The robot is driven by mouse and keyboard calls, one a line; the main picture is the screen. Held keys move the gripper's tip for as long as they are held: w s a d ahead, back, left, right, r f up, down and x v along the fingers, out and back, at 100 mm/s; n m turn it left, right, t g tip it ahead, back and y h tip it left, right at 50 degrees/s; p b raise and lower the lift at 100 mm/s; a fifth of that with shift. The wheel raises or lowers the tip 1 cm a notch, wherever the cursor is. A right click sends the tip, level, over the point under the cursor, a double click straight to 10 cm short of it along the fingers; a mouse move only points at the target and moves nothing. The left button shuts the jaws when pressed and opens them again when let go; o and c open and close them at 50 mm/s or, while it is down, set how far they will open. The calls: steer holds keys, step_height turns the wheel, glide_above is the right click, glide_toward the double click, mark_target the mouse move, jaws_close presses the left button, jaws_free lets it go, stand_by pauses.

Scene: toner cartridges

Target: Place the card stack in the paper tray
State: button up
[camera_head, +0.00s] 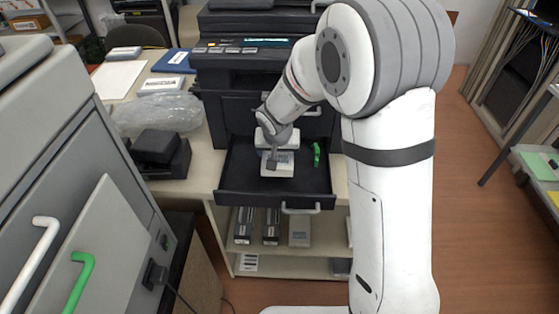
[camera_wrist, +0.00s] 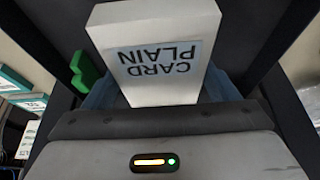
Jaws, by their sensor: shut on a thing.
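The card stack (camera_head: 284,168) is a pale block. In the wrist view its label reads "CARD PLAIN" upside down on the card stack (camera_wrist: 162,60). My gripper (camera_head: 272,163) is shut on it, with bluish finger parts (camera_wrist: 222,88) showing beside it in the wrist view. The paper tray (camera_head: 235,175) is a dark drawer pulled out from the printer. The stack and gripper are over the tray's middle, within its outline. I cannot tell whether the stack touches the tray floor. A green guide (camera_head: 316,154) stands in the tray, right of the stack and apart from it.
The printer (camera_head: 235,75) stands behind the tray. A black device (camera_head: 160,150) and a clear plastic bag (camera_head: 160,112) lie to the left on the table. Shelves below hold toner cartridges (camera_head: 271,226). A grey cabinet (camera_head: 115,230) with handles stands at the left front.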

mark_target(278, 156)
step_height(278, 156, down, 3)
steer(key=shift+f+b, duration=0.15)
steer(key=shift+b, duration=0.15)
steer(key=shift+w+f, duration=0.2)
steer(key=shift+f, duration=0.15)
steer(key=shift+f, duration=0.15)
steer(key=o, duration=1.2)
